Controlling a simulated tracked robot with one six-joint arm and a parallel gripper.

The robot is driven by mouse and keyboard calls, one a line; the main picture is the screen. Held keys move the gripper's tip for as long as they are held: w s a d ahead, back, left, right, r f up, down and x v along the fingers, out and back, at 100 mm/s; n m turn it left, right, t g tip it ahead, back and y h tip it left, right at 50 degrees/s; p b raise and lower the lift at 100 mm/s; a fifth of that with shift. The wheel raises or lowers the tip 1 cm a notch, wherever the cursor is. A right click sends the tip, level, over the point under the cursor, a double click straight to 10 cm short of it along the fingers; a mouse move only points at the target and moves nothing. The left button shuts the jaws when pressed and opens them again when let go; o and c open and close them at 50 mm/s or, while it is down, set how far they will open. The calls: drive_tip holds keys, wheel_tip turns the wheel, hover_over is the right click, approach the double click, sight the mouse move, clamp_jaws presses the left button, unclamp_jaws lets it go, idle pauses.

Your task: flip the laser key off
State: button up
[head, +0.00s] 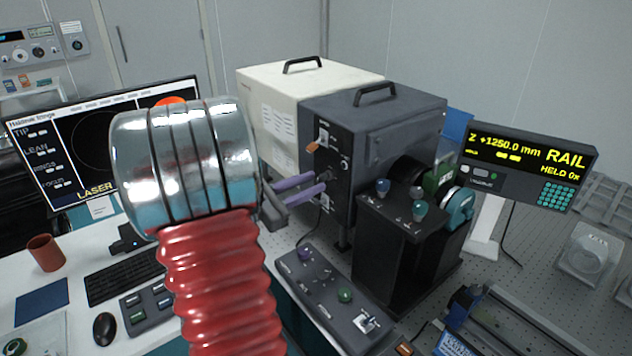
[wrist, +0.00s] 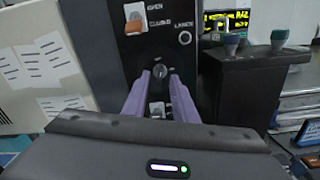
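The laser box (head: 400,135) is dark grey, with a black front panel. A small metallic key switch (head: 326,175) sits mid-panel; it also shows in the wrist view (wrist: 159,71). My gripper (head: 319,181) has two purple fingers pointing at the panel. In the wrist view my gripper (wrist: 160,75) is open, with one fingertip on each side of the key and a gap between them. I cannot tell whether the fingertips touch the key. The key's exact angle is too small to read.
Above the key is an orange-tipped lever (head: 313,147) by OPEN and CLOSED labels. Below it is another switch (wrist: 157,108), partly between the fingers. A round button (wrist: 185,38) sits upper right. A black stand with knobs (head: 400,240) is right; a control box (head: 325,290) lies below.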

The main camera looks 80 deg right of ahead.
sight(322, 178)
drive_tip(key=shift+x, duration=1.25)
clamp_jaws()
